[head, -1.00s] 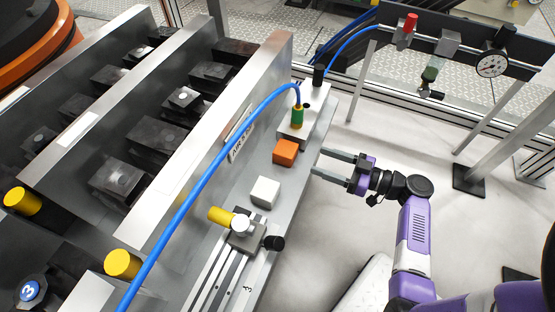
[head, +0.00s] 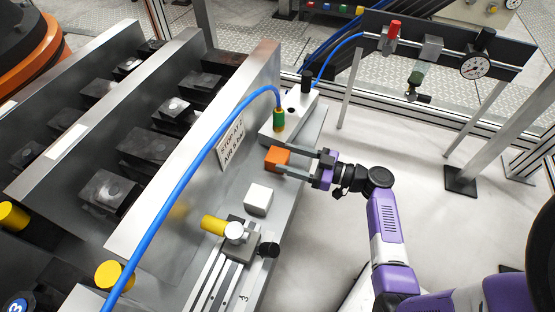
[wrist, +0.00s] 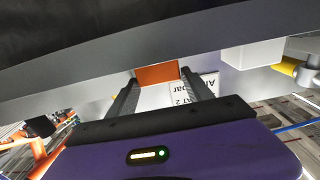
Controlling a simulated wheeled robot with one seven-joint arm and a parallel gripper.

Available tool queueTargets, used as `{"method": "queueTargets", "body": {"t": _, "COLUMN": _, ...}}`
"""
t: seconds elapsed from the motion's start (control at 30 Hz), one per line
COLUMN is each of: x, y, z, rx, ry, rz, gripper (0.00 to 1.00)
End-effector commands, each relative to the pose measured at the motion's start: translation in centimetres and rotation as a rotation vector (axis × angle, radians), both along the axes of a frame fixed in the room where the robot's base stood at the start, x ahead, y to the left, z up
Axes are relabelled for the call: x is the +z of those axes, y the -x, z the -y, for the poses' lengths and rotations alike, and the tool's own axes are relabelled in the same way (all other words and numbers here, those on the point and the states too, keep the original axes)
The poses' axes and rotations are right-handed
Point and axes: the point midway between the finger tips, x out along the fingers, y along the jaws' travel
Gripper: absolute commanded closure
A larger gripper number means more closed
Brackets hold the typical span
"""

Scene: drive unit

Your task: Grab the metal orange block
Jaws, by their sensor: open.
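The orange block (head: 276,158) sits on the grey metal ledge, in front of the tall plate with the sign. My gripper (head: 284,164) reaches in from the right, with its open fingers at the block. In the wrist view the orange block (wrist: 158,75) shows between the tips of the two dark fingers (wrist: 160,88). Whether either finger touches it I cannot tell.
A white block (head: 258,200) sits nearer on the same ledge. A fitting with a green-and-yellow collar (head: 279,120) and blue hose stands just behind the orange block. A clamp with a yellow knob (head: 213,225) is in front.

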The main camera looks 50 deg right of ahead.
Motion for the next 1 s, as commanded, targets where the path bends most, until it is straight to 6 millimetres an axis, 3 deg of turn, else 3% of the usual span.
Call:
{"method": "queueTargets", "body": {"t": 0.1, "x": 0.0, "y": 0.0, "z": 0.0, "rx": 0.001, "ry": 0.0, "rz": 0.0, "gripper": 0.43}}
{"method": "queueTargets", "body": {"t": 0.4, "x": 0.0, "y": 0.0, "z": 0.0, "rx": 0.001, "ry": 0.0, "rz": 0.0, "gripper": 1.0}}
{"method": "queueTargets", "body": {"t": 0.77, "x": 0.3, "y": 0.0, "z": 0.0, "rx": 0.001, "ry": 0.0, "rz": 0.002, "gripper": 1.0}}
{"method": "queueTargets", "body": {"t": 1.0, "x": 2.6, "y": 0.0, "z": 0.0, "rx": 0.001, "ry": 0.002, "rz": 0.003, "gripper": 1.0}}
